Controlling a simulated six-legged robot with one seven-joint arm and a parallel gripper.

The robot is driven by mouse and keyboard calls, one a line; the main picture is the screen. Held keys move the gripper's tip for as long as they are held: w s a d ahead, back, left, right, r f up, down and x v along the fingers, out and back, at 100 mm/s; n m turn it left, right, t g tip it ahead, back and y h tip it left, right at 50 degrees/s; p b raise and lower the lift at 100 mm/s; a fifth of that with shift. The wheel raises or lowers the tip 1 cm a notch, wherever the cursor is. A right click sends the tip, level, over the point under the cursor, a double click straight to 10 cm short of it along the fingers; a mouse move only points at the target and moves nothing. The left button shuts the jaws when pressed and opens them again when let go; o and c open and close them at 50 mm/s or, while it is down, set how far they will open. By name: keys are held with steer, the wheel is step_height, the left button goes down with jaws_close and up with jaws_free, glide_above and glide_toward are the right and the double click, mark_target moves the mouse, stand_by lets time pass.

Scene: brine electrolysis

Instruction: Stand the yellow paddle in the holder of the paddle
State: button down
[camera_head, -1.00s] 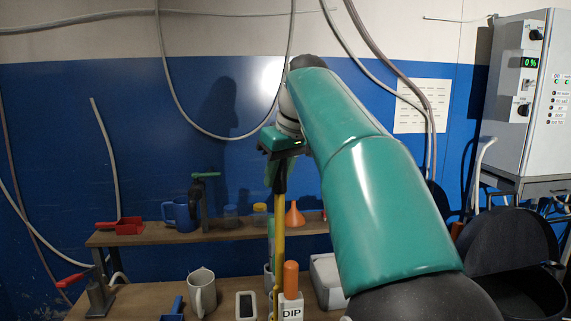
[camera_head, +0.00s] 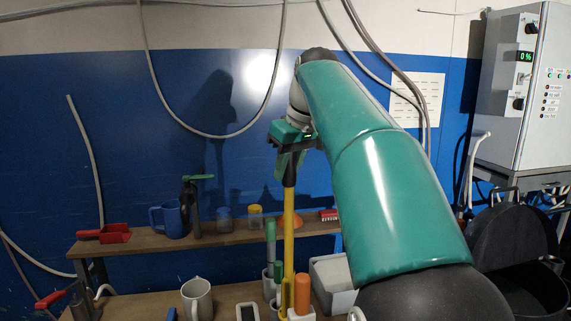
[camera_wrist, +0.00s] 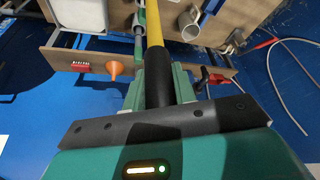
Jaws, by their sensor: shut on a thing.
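The yellow paddle (camera_head: 289,240) hangs upright from my gripper (camera_head: 290,152), which is shut on its black grip. In the wrist view the black grip (camera_wrist: 158,85) sits between the green fingers (camera_wrist: 157,92), and the yellow shaft (camera_wrist: 154,25) runs away to the top edge. Grey cups (camera_head: 268,286) stand just left of the shaft, one with a green-handled tool (camera_head: 271,245). An orange handle (camera_head: 302,292) stands just right of the shaft. I cannot tell which of these is the paddle's holder.
A grey mug (camera_head: 196,300) stands left on the bench, and a white box (camera_head: 333,275) stands right. The raised shelf (camera_head: 150,243) behind holds a red scoop (camera_head: 115,233), a blue mug (camera_head: 174,220) and jars. A dark open-lidded vessel (camera_head: 515,245) is far right.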

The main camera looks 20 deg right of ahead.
mark_target(287, 228)
steer(key=shift+w+a+f, duration=0.1)
steer(key=shift+w+a, duration=0.05)
steer(key=shift+w, duration=0.1)
steer(key=shift+s+f, duration=0.2)
steer(key=shift+f, duration=0.35)
steer(key=shift+s+f, duration=0.1)
steer(key=shift+f, duration=6.65)
steer(key=c, duration=1.1)
jaws_free()
steer(key=shift+o, duration=0.2)
